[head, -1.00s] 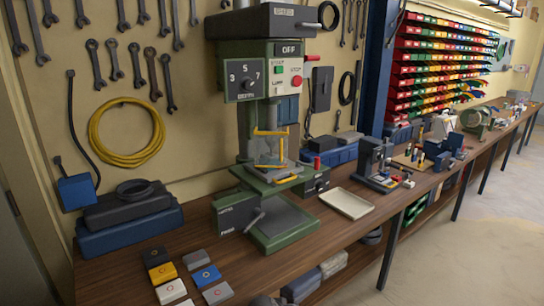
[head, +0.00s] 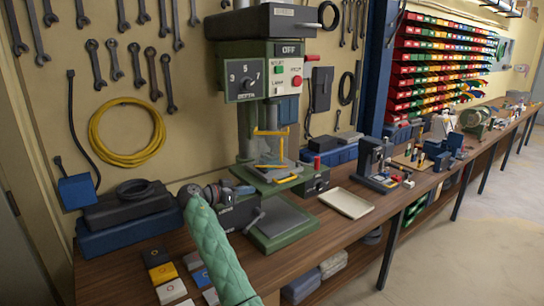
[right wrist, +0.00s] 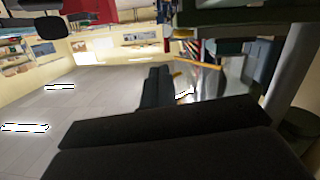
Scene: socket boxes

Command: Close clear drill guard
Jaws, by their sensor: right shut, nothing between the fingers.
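The drill press (head: 285,215) is green and grey and stands on the bench. Its clear guard (head: 270,146) has yellow edges and sits around the spindle area above the work table. In the right wrist view a yellow edge (right wrist: 200,62) and a see-through panel lie just beyond the fingers. My right gripper (head: 248,189) is at the front left of the press, below and left of the guard, apart from it in the head view. Its dark fingers also show in the right wrist view (right wrist: 157,88), shut and empty. My left gripper is out of view.
A control box with buttons (head: 288,75) is on the press head. A cream tray (head: 346,203) and a small blue-grey machine (head: 375,160) stand to the right. Blue and dark cases (head: 130,225) lie at left. Several small coloured boxes (head: 163,272) lie at the front left.

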